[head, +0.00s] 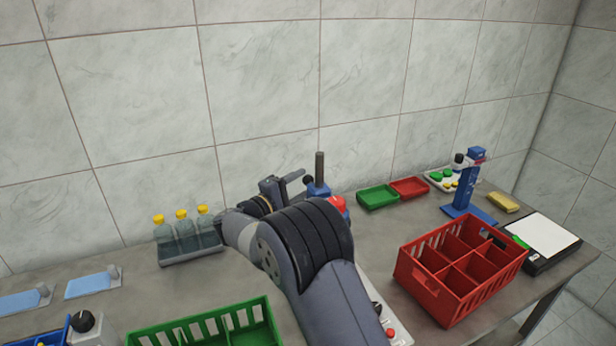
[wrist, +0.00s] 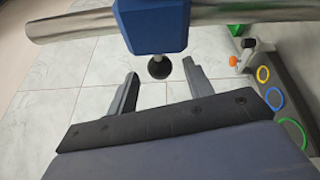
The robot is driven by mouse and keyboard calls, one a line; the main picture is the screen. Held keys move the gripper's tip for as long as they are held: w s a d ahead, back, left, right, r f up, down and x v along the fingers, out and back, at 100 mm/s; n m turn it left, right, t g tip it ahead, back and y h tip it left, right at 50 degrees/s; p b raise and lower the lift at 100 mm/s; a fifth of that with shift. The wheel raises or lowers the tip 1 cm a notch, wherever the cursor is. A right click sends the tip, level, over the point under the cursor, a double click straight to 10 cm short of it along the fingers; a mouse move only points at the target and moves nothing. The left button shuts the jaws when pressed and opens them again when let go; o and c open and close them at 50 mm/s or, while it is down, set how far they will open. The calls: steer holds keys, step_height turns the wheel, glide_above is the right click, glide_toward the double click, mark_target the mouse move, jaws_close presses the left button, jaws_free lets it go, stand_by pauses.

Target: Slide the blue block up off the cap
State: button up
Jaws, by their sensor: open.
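The blue block (head: 318,189) sits around an upright grey rod (head: 319,165), just right of my gripper (head: 284,181). In the wrist view the blue block (wrist: 152,24) is at the top, crossed by the rod (wrist: 70,24). A black knob (wrist: 159,68) sticks out of the block toward my gripper (wrist: 158,72). My gripper is open and empty. The knob appears between the two fingertips, with a gap on each side and no visible contact. The cap under the block cannot be made out; my arm covers that area in the head view.
Capped bottles (head: 183,234) stand in a rack on the left. Green (head: 378,197) and red (head: 409,188) trays lie behind to the right. A red crate (head: 443,301), a blue stand (head: 468,188) and a green crate (head: 180,331) are also on the table. A red part (head: 338,203) shows beside the block.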

mark_target(304, 183)
steer(key=shift+p+x, duration=0.3)
steer(key=shift+x, duration=1.5)
steer(key=shift+c, duration=0.6)
jaws_close()
